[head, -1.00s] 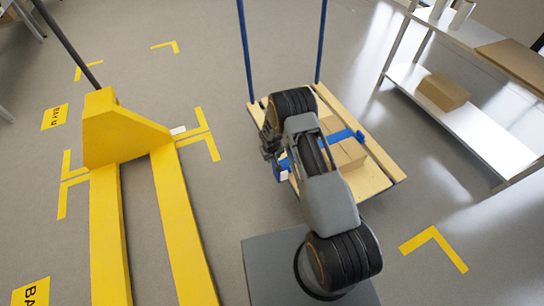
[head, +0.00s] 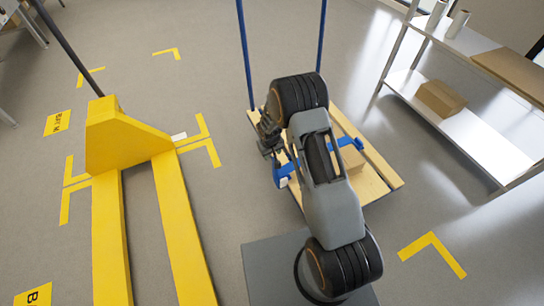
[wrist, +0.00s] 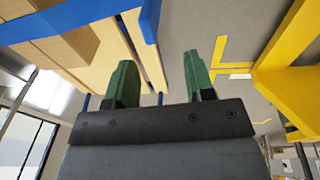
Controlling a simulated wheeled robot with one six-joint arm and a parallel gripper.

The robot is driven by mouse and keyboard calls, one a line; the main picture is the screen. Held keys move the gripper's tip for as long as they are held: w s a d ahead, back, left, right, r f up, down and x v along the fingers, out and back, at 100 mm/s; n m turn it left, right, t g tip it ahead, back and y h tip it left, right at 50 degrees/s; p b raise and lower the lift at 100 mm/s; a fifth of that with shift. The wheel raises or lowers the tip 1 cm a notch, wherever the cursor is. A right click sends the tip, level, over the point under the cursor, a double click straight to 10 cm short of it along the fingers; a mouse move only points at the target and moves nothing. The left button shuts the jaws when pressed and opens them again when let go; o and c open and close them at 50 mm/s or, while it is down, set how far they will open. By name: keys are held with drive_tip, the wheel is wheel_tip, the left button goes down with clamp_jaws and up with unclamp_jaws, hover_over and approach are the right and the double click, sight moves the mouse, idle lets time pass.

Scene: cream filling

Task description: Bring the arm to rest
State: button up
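My arm (head: 325,185) stands folded over a wooden flatbed cart (head: 378,165), bent at its upper joint. My gripper (wrist: 158,60) is open in the wrist view, with two green fingers apart and nothing between them. In the head view my gripper (head: 270,138) is dark and partly hidden, left of the arm above the cart's left edge. A cardboard box (head: 352,158) lies on the cart, mostly hidden behind my arm. A blue strap (head: 346,141) runs across it, with a blue piece (head: 281,174) at the cart's left side. The strap also shows in the wrist view (wrist: 80,18).
A yellow pallet jack (head: 125,140) stands to the left, with clear floor between it and the cart. A metal shelf (head: 470,135) with a carton (head: 440,98) is at the right. The cart's blue handle posts (head: 244,55) rise behind my arm.

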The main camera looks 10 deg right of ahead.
drive_tip(key=shift+s+a+r, duration=0.1)
drive_tip(key=shift+s+r, duration=0.05)
drive_tip(key=shift+r, duration=0.55)
drive_tip(key=shift+s+r, duration=0.1)
drive_tip(key=shift+r, duration=0.6)
drive_tip(key=s+r+g+p, duration=0.25)
drive_tip(key=s+r, duration=0.25)
drive_tip(key=s, duration=0.3)
drive_tip(key=s+r+t+p, duration=0.1)
drive_tip(key=s+r+p, duration=0.4)
drive_tip(key=r, duration=0.9)
drive_tip(key=s+d+r+m+t+p, duration=0.1)
drive_tip(key=s+r+p, duration=0.4)
drive_tip(key=r, duration=1)
drive_tip(key=s+d+r+m+t+y+p, duration=0.1)
drive_tip(key=s+r+p, duration=0.4)
drive_tip(key=r, duration=0.9)
drive_tip(key=shift+s+r+t+p, duration=0.2)
drive_tip(key=shift+s+t+p, duration=0.1)
drive_tip(key=shift+t+p, duration=0.5)
